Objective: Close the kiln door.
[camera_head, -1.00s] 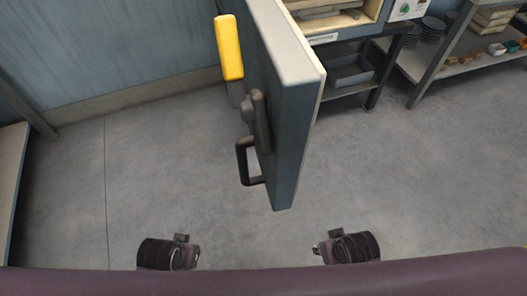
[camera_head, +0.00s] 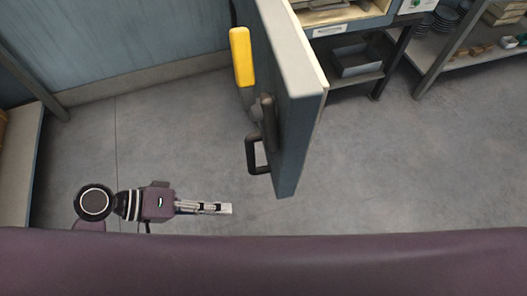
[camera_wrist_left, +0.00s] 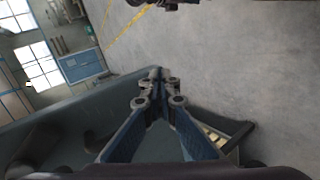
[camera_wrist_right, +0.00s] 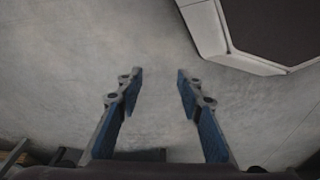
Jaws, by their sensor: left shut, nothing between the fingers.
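The kiln door (camera_head: 297,120) stands swung open in the middle of the head view, seen nearly edge-on. A black handle (camera_head: 253,156) and a yellow lever (camera_head: 241,57) are on its left face. The kiln (camera_head: 345,14) is at the top, only its lower front showing. My left gripper (camera_head: 226,209) is below and left of the door, pointing right, shut and apart from the door. Its closed fingers also show in the left wrist view (camera_wrist_left: 158,78). My right gripper (camera_wrist_right: 160,78) is open and empty over bare floor in the right wrist view; the head view does not show it.
A metal bin (camera_head: 357,60) is on the shelf under the kiln. A rack with dark plates (camera_head: 447,18) stands at the upper right. A bench edge (camera_head: 22,165) is at the far left. The floor around the door is clear.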

